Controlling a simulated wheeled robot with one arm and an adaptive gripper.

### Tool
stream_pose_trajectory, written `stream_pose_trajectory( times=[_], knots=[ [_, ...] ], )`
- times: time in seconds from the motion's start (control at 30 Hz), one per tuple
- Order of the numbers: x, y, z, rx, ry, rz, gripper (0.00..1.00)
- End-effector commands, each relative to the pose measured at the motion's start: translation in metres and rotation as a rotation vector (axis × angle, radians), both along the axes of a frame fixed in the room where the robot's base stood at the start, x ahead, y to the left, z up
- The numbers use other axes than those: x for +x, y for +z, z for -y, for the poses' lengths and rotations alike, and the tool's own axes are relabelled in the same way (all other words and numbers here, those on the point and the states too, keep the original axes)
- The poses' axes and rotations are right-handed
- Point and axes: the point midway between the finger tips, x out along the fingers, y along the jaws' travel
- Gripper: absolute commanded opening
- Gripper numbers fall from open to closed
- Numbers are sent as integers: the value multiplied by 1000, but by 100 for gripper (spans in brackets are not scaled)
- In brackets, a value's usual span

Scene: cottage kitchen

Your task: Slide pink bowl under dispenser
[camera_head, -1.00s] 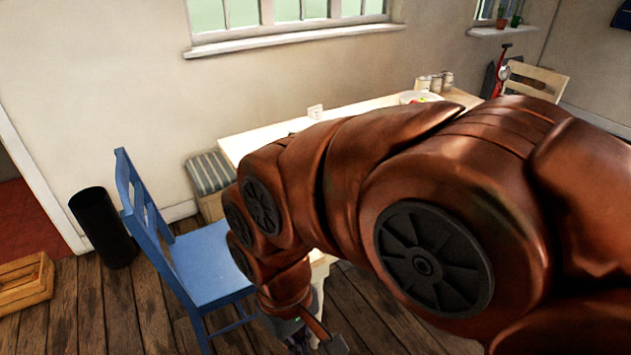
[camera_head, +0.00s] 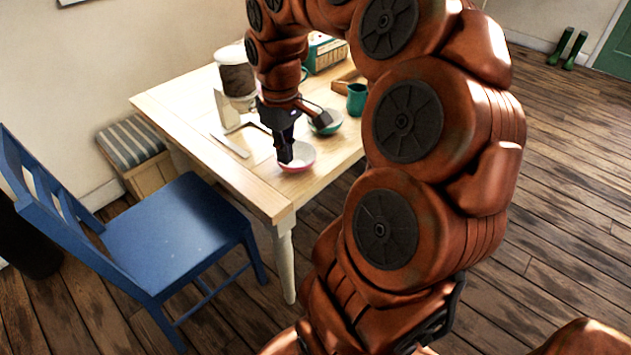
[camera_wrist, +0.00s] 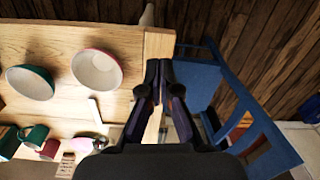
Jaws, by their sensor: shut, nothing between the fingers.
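The pink bowl (camera_head: 303,166), white inside, stands upright near the table's front corner; it also shows in the wrist view (camera_wrist: 97,69). The dispenser (camera_head: 237,78), with a clear container of brown contents on a white stand, is behind and left of the bowl. My gripper (camera_head: 284,160) is shut and empty, its fingers pointing down. In the head view it overlaps the bowl's left side. In the wrist view the fingertips (camera_wrist: 158,66) appear right of the bowl, with a gap between. Their height above the table is unclear.
A green bowl (camera_head: 329,127) sits behind the pink one. A green mug (camera_head: 356,98), a box (camera_head: 327,54) and a flat white strip (camera_head: 230,145) are on the table (camera_head: 190,150). A blue chair (camera_head: 170,235) stands at the left. Tabletop left of the strip is clear.

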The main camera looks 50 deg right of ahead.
Motion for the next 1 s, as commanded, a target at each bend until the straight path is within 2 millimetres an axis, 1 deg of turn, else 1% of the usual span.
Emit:
stream_pose_trajectory(
  times=[0.03, 0.1, 0.2, 0.3, 0.33, 0.43, 0.57, 0.67, 0.8, 1.0],
  knots=[
    [4, -20, 27, 1, -24, 5, 0],
    [4, -31, 59, -2, -47, 12, 0],
    [1, -45, 96, -8, -77, 14, 0],
    [-5, -54, 119, -12, -98, 11, 0],
    [-6, -56, 124, -13, -101, 10, 0],
    [-9, -60, 133, -14, -109, 8, 0],
    [-10, -69, 134, -13, -109, 5, 0],
    [-10, -81, 133, -11, -109, 5, 0],
    [-11, -105, 132, -11, -108, 3, 0],
    [-10, -133, 133, -12, -110, 6, 0]
  ],
)
